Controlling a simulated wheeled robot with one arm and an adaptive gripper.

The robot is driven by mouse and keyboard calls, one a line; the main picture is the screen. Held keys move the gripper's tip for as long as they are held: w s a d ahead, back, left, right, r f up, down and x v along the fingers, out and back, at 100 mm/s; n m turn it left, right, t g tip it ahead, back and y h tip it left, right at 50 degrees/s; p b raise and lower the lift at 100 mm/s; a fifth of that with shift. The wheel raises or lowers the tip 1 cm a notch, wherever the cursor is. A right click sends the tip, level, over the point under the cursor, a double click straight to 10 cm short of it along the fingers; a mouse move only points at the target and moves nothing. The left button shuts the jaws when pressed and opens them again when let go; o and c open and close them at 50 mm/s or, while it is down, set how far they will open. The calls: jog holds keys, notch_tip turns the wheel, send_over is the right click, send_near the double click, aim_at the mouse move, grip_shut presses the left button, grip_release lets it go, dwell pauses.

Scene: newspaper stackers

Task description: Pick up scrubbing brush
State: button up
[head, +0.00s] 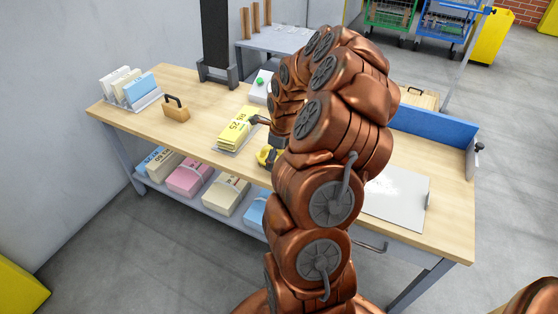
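A wooden block with a black arched handle (176,112) stands on the left part of the wooden workbench (200,85). It looks like the scrubbing brush, but its underside is hidden. My arm rises in front of the bench and bends over toward it. My gripper (258,120) is mostly hidden behind my arm; only a small dark part seems to show by a yellow stack. It is well to the right of the block and apart from it. Its fingers cannot be made out.
The yellow stack (238,124) lies on a tray in the bench's middle. A file rack (137,103) stands at the left end. A yellow and black item (268,157) is near the front edge. A metal plate (398,200) lies right. Bundles fill the lower shelf.

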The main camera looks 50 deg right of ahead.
jog(key=shift+c, duration=0.4)
jog(key=c, duration=1.2)
jog(key=shift+r, duration=0.15)
jog(key=shift+c, duration=0.2)
jog(key=shift+r, duration=0.25)
jog(key=r, duration=0.3)
jog(key=shift+s+d, duration=0.25)
jog(key=shift+d, duration=0.15)
jog(key=s+d, duration=0.2)
jog(key=d, duration=0.2)
jog(key=s+d, duration=0.3)
jog(key=d, duration=0.1)
jog(key=s+d+r, duration=0.1)
jog(key=s+d, duration=0.1)
jog(key=d, duration=0.3)
jog(key=shift+s+r, duration=0.1)
jog(key=shift+s, duration=0.15)
